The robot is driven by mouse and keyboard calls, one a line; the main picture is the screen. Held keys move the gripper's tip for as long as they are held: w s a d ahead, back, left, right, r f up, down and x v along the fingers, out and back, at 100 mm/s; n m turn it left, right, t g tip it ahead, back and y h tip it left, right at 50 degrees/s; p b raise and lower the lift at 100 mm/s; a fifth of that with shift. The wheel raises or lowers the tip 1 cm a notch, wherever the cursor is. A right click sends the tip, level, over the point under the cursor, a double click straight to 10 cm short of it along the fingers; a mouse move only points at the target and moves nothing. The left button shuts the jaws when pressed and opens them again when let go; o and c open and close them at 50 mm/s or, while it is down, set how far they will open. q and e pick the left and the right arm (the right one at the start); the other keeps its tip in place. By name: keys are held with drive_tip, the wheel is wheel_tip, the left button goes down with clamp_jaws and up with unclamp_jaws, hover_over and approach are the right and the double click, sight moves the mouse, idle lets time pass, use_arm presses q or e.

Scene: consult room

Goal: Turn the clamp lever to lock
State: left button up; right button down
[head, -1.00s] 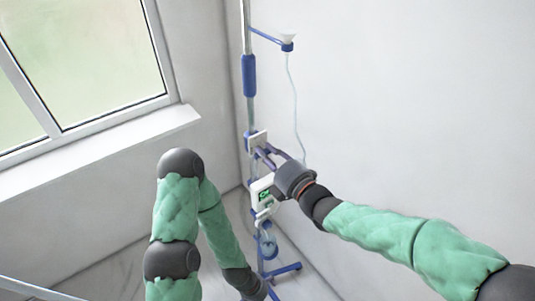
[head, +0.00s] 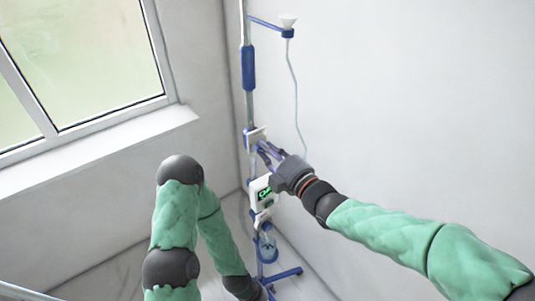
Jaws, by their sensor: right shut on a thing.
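A pole stand (head: 249,105) with a blue sleeve stands in the corner of the room. A small white clamp (head: 256,137) with blue parts is fixed on the pole at mid-height. My right gripper (head: 266,148) reaches in from the right and is shut at the clamp; its fingers hide the lever, so the lever's angle cannot be told. My left arm comes up at lower left and bends down; its dark end (head: 245,287) is low beside the stand's foot, and its fingers are not seen.
A white device with a green display (head: 263,194) is on the pole just below my right gripper. A thin tube (head: 293,85) hangs from the funnel arm (head: 271,27). The blue base (head: 284,273) is near my left arm. Walls and a windowsill (head: 110,140) surround the stand.

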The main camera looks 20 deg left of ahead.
drive_tip(key=m, duration=1)
drive_tip(key=shift+w+f, duration=0.1)
drive_tip(key=shift+f, duration=0.15)
drive_tip(key=shift+m, duration=0.5)
drive_tip(key=c, duration=1.1)
unclamp_jaws()
drive_tip(key=shift+d, duration=0.1)
drive_tip(key=v, duration=1.2)
